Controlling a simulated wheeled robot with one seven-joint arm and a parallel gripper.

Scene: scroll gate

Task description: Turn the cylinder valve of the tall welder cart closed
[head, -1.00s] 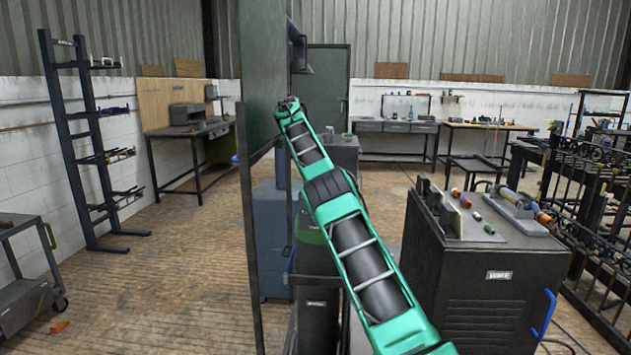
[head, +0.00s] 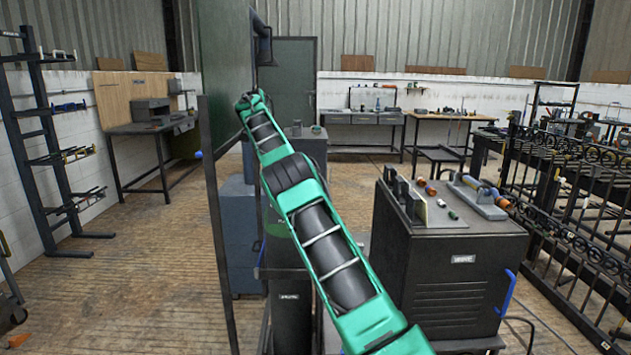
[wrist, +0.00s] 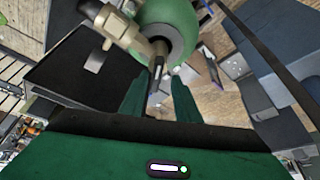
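In the wrist view, a green gas cylinder (wrist: 165,22) shows at the top, with a pale metal valve fitting (wrist: 117,27) beside its rounded end. A short dark stem (wrist: 157,72) points down from the fitting towards the gap between my fingers. My gripper (wrist: 157,92) is open, its two green fingers apart, with nothing clearly held between them. I cannot tell whether the stem reaches in between the fingertips. In the head view, part of the green cylinder (head: 278,228) shows behind my arm. My gripper and the valve are hidden there.
A dark green panel (head: 222,70) on a post stands close left of my arm. A dark cabinet (head: 450,270) with tools on top is at right, and black railings (head: 570,200) lie beyond it. Open wooden floor (head: 130,265) is at left.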

